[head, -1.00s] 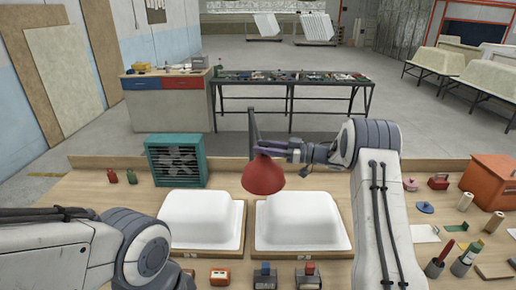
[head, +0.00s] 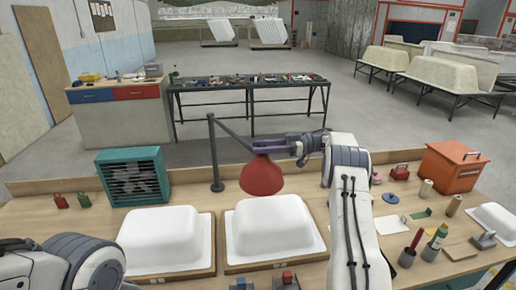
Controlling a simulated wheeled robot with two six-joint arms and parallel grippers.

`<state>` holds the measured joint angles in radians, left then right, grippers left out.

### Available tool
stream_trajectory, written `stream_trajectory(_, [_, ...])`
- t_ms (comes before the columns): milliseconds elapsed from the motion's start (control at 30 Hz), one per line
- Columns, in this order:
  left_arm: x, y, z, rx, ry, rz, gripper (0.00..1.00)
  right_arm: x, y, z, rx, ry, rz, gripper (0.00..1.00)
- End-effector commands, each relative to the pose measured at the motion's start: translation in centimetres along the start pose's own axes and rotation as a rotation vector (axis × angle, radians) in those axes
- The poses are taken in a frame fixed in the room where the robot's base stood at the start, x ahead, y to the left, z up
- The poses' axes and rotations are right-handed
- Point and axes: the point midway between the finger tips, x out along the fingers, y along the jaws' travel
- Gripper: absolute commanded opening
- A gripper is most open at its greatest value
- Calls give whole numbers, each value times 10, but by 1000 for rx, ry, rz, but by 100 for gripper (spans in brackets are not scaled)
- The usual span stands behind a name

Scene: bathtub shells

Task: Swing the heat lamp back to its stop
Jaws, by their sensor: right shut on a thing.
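The heat lamp has a red shade (head: 262,176) hanging from a thin dark arm on an upright dark post (head: 214,155) at the bench's back. The arm slopes down rightward from the post top to the shade. My right gripper (head: 258,149) is shut on the lamp at the top of the shade; its fingers partly hide the exact grip. The shade hangs behind and above the right white shell (head: 270,225). The left white shell (head: 165,238) lies in its wooden frame beside it. My left gripper is out of view; only its arm shows at lower left.
A teal fan heater (head: 134,177) stands left of the post. An orange toolbox (head: 452,167), cups with tools (head: 408,257) and small items crowd the bench's right side. Small switch boxes (head: 285,281) sit at the front. A low back ledge runs behind the lamp.

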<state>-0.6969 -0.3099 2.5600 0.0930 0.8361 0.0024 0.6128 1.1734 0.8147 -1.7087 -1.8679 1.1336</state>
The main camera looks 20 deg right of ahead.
Motion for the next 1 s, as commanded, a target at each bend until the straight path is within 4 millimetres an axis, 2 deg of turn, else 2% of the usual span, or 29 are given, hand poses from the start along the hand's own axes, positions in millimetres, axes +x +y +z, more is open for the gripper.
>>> stream_trajectory(300, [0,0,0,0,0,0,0,2,0,-3,-4,4,-5,0])
stream_trajectory(333, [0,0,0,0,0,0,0,2,0,-3,-4,4,-5,53])
stream_trajectory(367, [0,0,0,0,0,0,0,2,0,-3,-4,4,-5,64])
stream_trajectory(400, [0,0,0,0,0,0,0,2,0,-2,-4,4,-4,71])
stream_trajectory(767, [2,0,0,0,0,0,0,-1,0,-3,-3,2,0,71])
stream_trajectory(867, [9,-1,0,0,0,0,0,-1,0,-12,-6,1,0,71])
stream_trajectory(1000, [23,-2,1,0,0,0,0,0,0,-38,-11,1,-2,71])
